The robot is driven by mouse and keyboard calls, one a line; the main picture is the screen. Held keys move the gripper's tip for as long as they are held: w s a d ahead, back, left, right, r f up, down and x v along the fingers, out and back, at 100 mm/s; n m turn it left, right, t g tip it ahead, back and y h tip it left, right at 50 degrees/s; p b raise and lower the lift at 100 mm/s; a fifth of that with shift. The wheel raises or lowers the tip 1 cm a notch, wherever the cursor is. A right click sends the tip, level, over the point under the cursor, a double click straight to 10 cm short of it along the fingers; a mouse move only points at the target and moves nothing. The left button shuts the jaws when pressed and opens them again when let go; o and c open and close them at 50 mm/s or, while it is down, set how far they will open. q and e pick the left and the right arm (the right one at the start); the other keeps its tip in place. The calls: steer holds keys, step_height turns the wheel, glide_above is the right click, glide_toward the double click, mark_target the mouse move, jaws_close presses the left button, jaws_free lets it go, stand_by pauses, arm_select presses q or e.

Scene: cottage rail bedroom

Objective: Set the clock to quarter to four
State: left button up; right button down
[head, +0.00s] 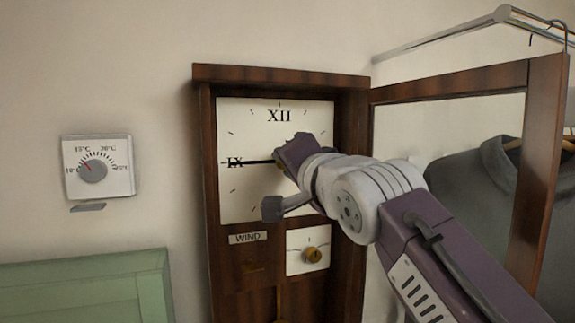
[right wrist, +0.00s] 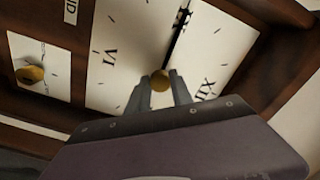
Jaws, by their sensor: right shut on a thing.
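The tall dark-wood wall clock (head: 205,160) has a cream dial (head: 240,120) with XII at the top. One long black hand (head: 258,162) points left at IX. My right gripper (head: 283,165) reaches in from the right and covers the dial's centre and much of its right side. In the right wrist view, its fingers (right wrist: 161,92) are shut on the brass knob (right wrist: 160,78) at the dial's centre. The long hand (right wrist: 178,35) runs up from that knob there. I cannot make out the hour hand. My left gripper is not in view.
The clock's glazed door (head: 543,165) stands open at the right, beside my arm. Below the dial are a small dial with a brass knob (head: 312,255) and a WIND label (head: 248,238). A thermostat (head: 98,167), green headboard (head: 85,290) and dark garment (head: 480,185) flank it.

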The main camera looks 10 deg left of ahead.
steer(key=shift+f, duration=0.2)
steer(key=c, duration=1.1)
jaws_free()
steer(key=shift+r, duration=0.1)
steer(key=b+v, duration=0.3)
steer(key=v, duration=0.6)
